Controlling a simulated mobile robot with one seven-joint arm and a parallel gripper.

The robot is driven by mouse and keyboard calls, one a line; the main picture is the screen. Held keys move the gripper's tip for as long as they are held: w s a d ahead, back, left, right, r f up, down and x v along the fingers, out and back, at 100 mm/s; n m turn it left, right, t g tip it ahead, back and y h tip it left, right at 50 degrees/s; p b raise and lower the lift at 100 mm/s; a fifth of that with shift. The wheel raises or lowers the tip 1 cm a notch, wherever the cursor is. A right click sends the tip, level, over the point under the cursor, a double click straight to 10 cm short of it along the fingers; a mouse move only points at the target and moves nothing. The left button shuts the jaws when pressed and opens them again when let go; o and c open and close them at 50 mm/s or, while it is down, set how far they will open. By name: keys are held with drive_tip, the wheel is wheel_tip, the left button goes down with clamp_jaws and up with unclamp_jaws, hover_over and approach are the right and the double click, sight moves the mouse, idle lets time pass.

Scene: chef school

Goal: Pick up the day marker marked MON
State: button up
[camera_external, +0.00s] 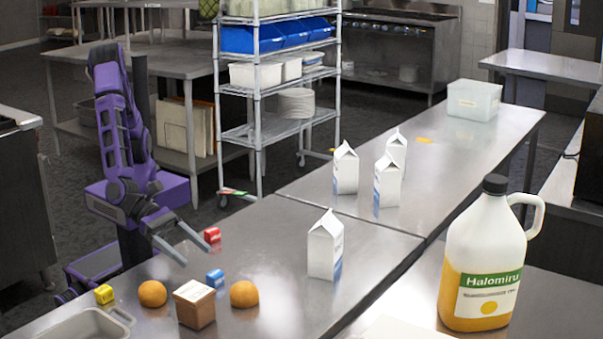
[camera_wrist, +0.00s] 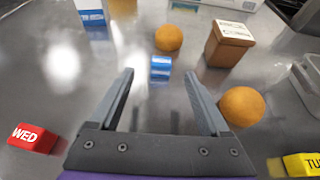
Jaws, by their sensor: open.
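A small blue block (camera_external: 215,278) lies on the steel table; in the wrist view it (camera_wrist: 160,67) sits between and just beyond my fingertips, its lettering too blurred to read. A red block (camera_external: 212,235) reads WED in the wrist view (camera_wrist: 30,137), left of my gripper. A yellow block (camera_external: 104,294) shows the letters TU at the lower right of the wrist view (camera_wrist: 301,165). No visible label reads MON. My gripper (camera_external: 194,252) is open and empty above the table edge; it also shows in the wrist view (camera_wrist: 160,80).
Two orange balls (camera_external: 153,293) (camera_external: 244,294) flank a brown box (camera_external: 195,308) close to the blue block. A grey tray (camera_external: 80,325) is at the front left. A white carton (camera_external: 325,247) stands farther right, with a large jug (camera_external: 487,255) beyond.

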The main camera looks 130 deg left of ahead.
sight(211, 272)
drive_tip(key=x, duration=0.7)
drive_tip(key=shift+w+d+f, duration=0.15)
drive_tip(key=shift+w+f, duration=0.1)
drive_tip(key=shift+f, duration=0.05)
clamp_jaws()
